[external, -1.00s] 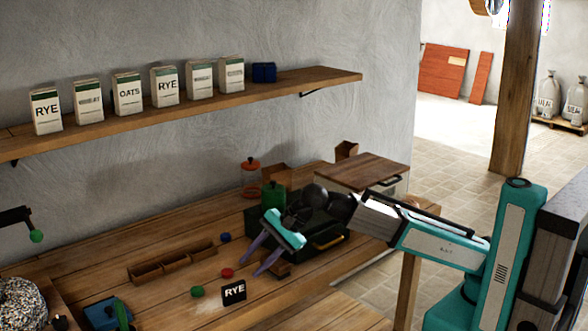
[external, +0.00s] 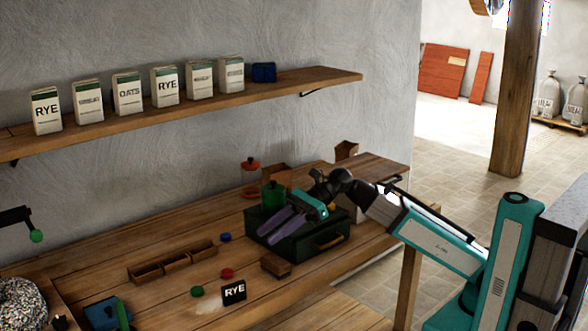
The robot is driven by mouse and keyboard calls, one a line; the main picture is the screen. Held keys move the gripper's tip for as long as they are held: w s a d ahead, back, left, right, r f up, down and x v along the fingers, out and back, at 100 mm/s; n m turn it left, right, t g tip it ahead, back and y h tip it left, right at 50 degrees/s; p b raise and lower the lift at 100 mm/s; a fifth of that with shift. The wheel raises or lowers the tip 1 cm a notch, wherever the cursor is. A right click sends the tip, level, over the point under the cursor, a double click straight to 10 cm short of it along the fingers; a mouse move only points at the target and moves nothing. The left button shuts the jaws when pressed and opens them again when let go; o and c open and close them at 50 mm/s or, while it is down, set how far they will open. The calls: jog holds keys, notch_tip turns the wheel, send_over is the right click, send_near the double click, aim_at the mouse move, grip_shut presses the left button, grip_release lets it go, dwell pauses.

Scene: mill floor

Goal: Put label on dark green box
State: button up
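The label is most likely the small black card reading RYE (external: 233,291); it stands upright near the front of the workbench. The dark green box (external: 298,248), with a brass-coloured handle on its front, sits toward the right of the bench. My gripper (external: 265,237) has two purple fingers over the left part of the box, pointing left and down. A gap shows between the fingers and nothing is seen in them. Whether they touch the box cannot be told. They hide part of its top. The card is apart from the gripper, in front and to the left.
A small wooden block (external: 275,265) lies in front of the box. Red (external: 227,273), green (external: 197,291) and blue (external: 225,237) discs lie left of it, near a wooden divided tray (external: 172,263). A green canister (external: 273,196) stands behind the box. A shelf (external: 200,104) of packets hangs above.

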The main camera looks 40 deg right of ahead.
send_near(245, 283)
jog(key=shift+w+d+f, duration=0.2)
jog(key=shift+w+f, duration=0.1)
jog(key=shift+a+r+p, duration=0.15)
jog(key=shift+a+p, duration=0.1)
jog(key=shift+p, duration=0.75)
jog(key=a+p, duration=0.1)
jog(key=p, duration=0.3)
jog(key=shift+w+p, duration=0.2)
jog(key=shift+p, duration=0.2)
jog(key=p, duration=0.4)
jog(key=shift+a+f, duration=0.3)
jog(key=shift+a, duration=0.1)
jog(key=p, duration=0.5)
jog(key=shift+a+f, duration=0.15)
jog(key=shift+f, duration=0.05)
jog(key=x, duration=0.5)
jog(key=shift+w+a+f, duration=0.1)
jog(key=shift+a+f, duration=0.05)
jog(key=shift+f, duration=0.1)
jog(key=shift+a+f, duration=0.1)
jog(key=shift+a, duration=0.1)
jog(key=shift+a, duration=0.15)
